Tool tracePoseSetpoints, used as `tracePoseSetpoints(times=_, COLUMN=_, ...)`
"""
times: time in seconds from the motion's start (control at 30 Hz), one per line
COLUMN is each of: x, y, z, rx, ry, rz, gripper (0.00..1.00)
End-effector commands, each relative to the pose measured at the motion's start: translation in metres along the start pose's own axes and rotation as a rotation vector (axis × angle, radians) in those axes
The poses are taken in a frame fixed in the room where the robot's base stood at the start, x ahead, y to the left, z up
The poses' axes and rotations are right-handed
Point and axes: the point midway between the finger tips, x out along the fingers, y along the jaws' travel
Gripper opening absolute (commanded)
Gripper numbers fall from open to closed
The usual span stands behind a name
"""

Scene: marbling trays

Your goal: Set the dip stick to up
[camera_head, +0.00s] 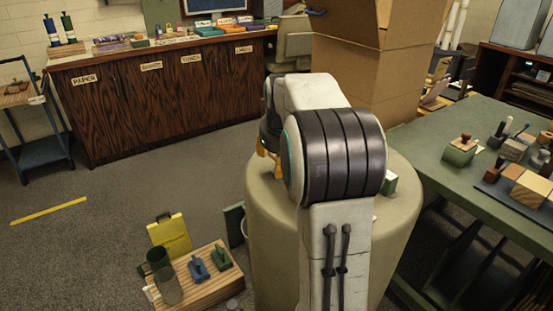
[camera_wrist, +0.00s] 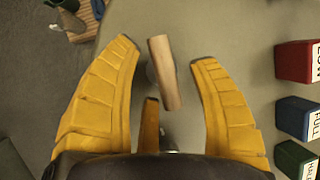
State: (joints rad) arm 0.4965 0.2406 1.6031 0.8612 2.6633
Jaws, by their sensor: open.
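In the wrist view a pale wooden stick (camera_wrist: 165,75), likely the dip stick, shows between the fingers of my gripper (camera_wrist: 163,51). It looks tilted, with its upper end leaning left in the picture. My gripper's yellow fingers are open, one on each side of the stick, with a gap showing on both sides. A metal part shows below the stick, partly hidden by my gripper. In the head view my arm hides the stick, and only a bit of yellow finger (camera_head: 262,148) shows beside it, over the beige round stand (camera_head: 268,230).
Red (camera_wrist: 295,62), blue (camera_wrist: 297,118) and green (camera_wrist: 296,158) labelled blocks stand right of my gripper. A green table (camera_head: 440,130) is at right, and a large carton (camera_head: 370,75) stands behind.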

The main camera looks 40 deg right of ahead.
Motion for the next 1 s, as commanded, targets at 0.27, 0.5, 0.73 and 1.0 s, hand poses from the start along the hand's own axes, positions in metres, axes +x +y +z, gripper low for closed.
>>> tracePoseSetpoints(times=0.27, x=0.0002, y=0.0000, z=0.0000, rx=0.000, ry=0.000, rz=0.000, gripper=0.54)
tracePoseSetpoints(times=0.5, x=0.0001, y=0.0000, z=0.0000, rx=0.000, ry=0.000, rz=0.000, gripper=0.33)
tracePoseSetpoints(times=0.73, x=0.0000, y=0.0000, z=0.0000, rx=0.000, ry=0.000, rz=0.000, gripper=0.12)
tracePoseSetpoints(times=1.0, x=0.0000, y=0.0000, z=0.0001, rx=0.000, ry=0.000, rz=0.000, gripper=0.00)
